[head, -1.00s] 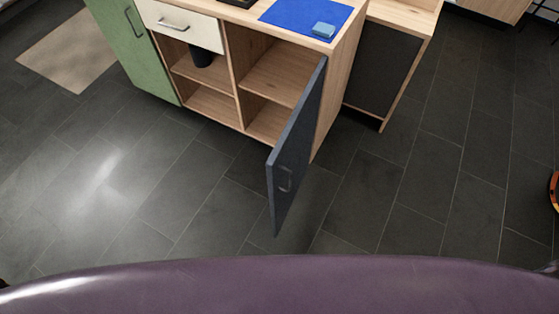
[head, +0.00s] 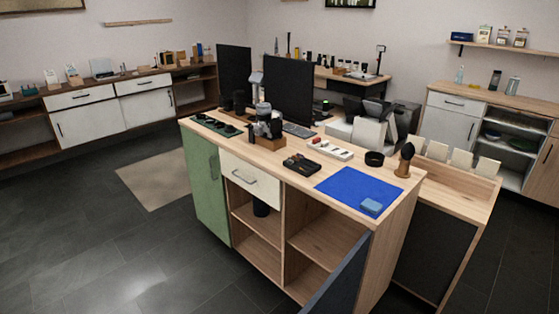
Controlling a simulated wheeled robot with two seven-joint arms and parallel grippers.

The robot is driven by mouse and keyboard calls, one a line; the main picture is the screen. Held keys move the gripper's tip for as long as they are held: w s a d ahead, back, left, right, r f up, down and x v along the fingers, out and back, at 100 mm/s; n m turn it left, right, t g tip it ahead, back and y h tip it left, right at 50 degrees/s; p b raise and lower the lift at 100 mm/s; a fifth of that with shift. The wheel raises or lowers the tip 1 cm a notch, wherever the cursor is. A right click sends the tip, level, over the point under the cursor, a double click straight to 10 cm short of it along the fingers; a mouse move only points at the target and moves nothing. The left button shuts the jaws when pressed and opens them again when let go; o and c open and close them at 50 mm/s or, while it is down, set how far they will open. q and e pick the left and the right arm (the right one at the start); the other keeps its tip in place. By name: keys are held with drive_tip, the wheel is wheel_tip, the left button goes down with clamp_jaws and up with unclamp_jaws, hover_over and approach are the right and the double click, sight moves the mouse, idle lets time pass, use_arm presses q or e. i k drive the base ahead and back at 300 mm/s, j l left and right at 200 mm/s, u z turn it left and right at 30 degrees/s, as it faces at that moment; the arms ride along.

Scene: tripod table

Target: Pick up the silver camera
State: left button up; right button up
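A silver and black camera (head: 265,114) stands on the wooden counter (head: 310,185), left of its middle, in front of a dark monitor (head: 288,88). It appears to rest on a small brown wooden block (head: 266,140). Small dark items hide part of its surroundings on the left, and its fine details are too small to tell. Neither of my grippers shows in the head view.
A blue mat (head: 350,190) with a light-blue block (head: 371,206), a black tray (head: 301,163), a white tray (head: 330,149) and a brush (head: 405,160) occupy the counter's right part. A dark cabinet door (head: 340,283) stands open in front.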

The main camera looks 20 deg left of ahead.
sight(259, 130)
drive_tip(key=j, duration=0.5)
drive_tip(key=i+j, duration=0.1)
drive_tip(key=j, duration=0.45)
drive_tip(key=i+j, duration=0.1)
drive_tip(key=j, duration=0.4)
